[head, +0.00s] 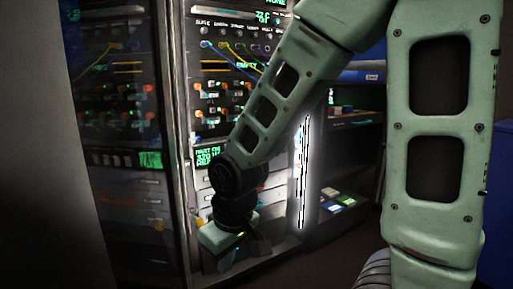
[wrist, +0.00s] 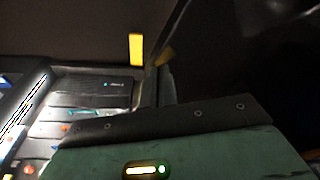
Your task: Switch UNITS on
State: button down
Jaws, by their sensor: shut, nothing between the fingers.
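A tall rack panel (head: 228,75) with a row of small knobs or switches, coloured cables and orange-lit controls stands left of centre in the head view. A small green-text display (head: 208,158) sits low on it. The labels are too small to read, so I cannot tell which control is UNITS. My gripper (head: 246,256) hangs low in front of the rack's drawers, below the controls, shut and empty. It appears apart from the panel. My arm hides part of the panel's right side. The wrist view shows the pale drawer fronts (wrist: 85,118) at left.
A bright white vertical strip (head: 301,175) stands right of the rack. Beyond it is a shelf with several small coloured boxes (head: 338,200). Another dark rack (head: 115,110) is at left. A blue object (head: 497,210) is at the right edge. Dark floor lies in front.

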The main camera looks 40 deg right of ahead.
jog(key=w+d+r+m+t, duration=0.2)
jog(key=w+d+m, duration=0.4)
jog(key=w+d, duration=0.45)
jog(key=w+d+r+m+t, duration=0.25)
jog(key=w+d+m, duration=0.35)
jog(key=w+d, duration=0.45)
jog(key=w+d+r+m+t+h, duration=0.1)
jog(key=d+m, duration=0.4)
jog(key=d, duration=0.6)
jog(key=w+d+r+m+t+h, duration=0.1)
jog(key=w+d+r+m+t, duration=0.2)
jog(key=d, duration=0.8)
jog(key=shift+w+d+r+m+h, duration=0.3)
jog(key=shift+d+r+m+h, duration=0.15)
jog(key=shift+m, duration=0.55)
jog(key=shift+a, duration=0.1)
